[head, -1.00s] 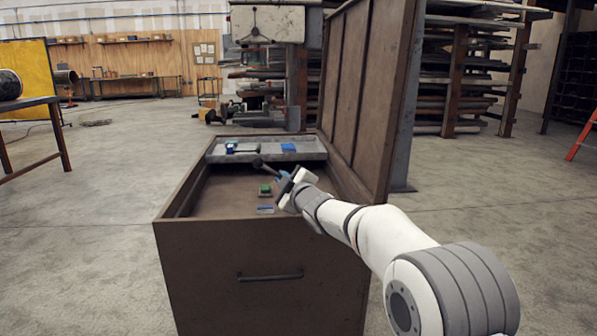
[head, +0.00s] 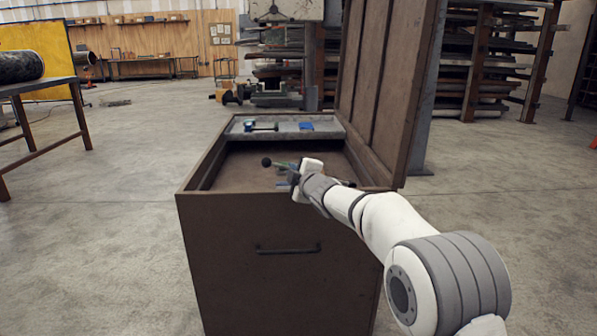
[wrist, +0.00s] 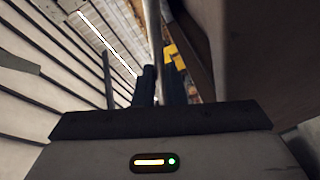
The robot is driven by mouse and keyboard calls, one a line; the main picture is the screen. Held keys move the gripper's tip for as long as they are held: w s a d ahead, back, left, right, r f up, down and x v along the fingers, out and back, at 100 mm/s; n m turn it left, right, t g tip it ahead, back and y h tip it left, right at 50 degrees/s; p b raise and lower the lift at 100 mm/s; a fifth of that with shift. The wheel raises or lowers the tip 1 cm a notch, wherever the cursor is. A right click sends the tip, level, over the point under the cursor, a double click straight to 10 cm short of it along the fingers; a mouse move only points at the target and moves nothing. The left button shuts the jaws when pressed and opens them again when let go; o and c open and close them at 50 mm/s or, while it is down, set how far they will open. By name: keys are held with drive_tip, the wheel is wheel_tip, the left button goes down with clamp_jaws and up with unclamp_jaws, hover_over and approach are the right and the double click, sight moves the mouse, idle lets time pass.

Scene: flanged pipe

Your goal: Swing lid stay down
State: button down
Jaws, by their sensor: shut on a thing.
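The chest lid (head: 388,85) stands open and upright along the right side of the brown chest (head: 230,235). The lid stay, a thin dark bar with a black ball knob (head: 266,162), lies low over the chest opening, knob to the left. My gripper (head: 294,180) is shut on the stay just right of the knob. A dark length of bar also shows right of my gripper, near the rim. In the wrist view a grey bar (wrist: 153,35) runs up from between the dark fingers (wrist: 159,88). My gripper and arm hide much of the stay.
A grey tray (head: 236,127) with blue items spans the back of the chest. A handle (head: 287,249) is on the chest front. A table (head: 38,87) with a pipe (head: 20,66) stands left; a rack (head: 480,60) stands behind. Floor left of the chest is clear.

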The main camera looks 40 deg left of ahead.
drive_tip(key=c, duration=2)
unclamp_jaws()
drive_tip(key=shift+r, duration=0.1)
drive_tip(key=shift+o, duration=1)
drive_tip(key=shift+a, duration=0.15)
drive_tip(key=o, duration=0.3)
drive_tip(key=shift+v, duration=3.9)
